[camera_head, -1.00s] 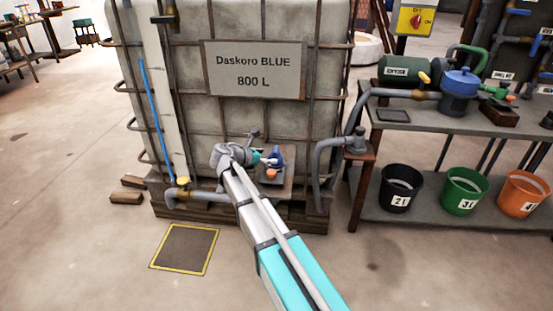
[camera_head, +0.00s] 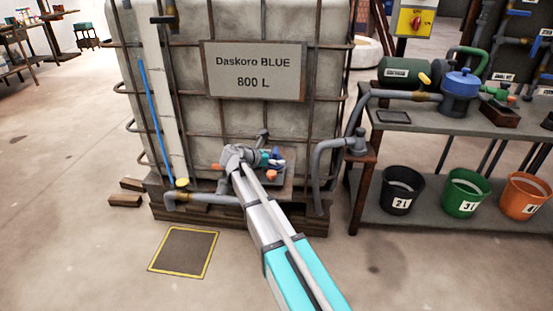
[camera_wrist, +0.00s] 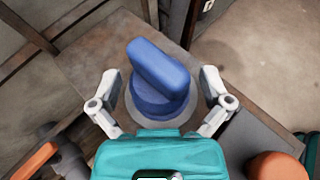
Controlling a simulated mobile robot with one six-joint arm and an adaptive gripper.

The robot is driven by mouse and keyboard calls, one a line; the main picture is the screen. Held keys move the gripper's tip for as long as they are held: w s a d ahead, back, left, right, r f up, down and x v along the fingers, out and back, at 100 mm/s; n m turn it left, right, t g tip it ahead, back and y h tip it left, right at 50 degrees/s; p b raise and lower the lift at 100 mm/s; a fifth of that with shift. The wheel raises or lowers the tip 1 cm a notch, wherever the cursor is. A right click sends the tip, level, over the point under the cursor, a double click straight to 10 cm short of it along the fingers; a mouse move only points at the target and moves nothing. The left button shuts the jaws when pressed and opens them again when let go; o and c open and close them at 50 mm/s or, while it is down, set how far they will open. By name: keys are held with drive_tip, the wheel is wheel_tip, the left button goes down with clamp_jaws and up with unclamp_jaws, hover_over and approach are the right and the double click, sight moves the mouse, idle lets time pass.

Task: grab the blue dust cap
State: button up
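The blue dust cap (camera_wrist: 160,75) is a round blue cap with a raised grip bar, seated on a grey round collar in the middle of the wrist view. My gripper (camera_wrist: 160,88) is open, with one finger on the left and one on the right of the cap. A narrow gap seems to show on each side; I cannot tell contact for sure. In the head view my gripper (camera_head: 271,157) is at the small shelf at the tank's front and hides most of the cap.
An orange handle (camera_wrist: 35,160) and an orange round part (camera_wrist: 277,167) flank my gripper in the wrist view. The caged tank (camera_head: 240,125) stands behind. A bench (camera_head: 450,118) with a blue pump and several buckets below is at right.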

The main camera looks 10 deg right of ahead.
sight(276, 150)
drive_tip(key=c, duration=0.8)
drive_tip(key=shift+r, duration=0.2)
wheel_tip(276, 150, up, 3)
drive_tip(key=p, duration=0.3)
drive_tip(key=s+a+r+p, duration=0.1)
drive_tip(key=s+r+p, duration=0.2)
drive_tip(key=s, duration=0.1)
drive_tip(key=s+r+p, duration=0.3)
drive_tip(key=s, duration=0.2)
drive_tip(key=s+a+r+p, duration=0.1)
drive_tip(key=s+r+p, duration=0.2)
drive_tip(key=s+p, duration=0.1)
drive_tip(key=shift+s+a+r, duration=0.3)
drive_tip(key=shift+s+a, duration=0.05)
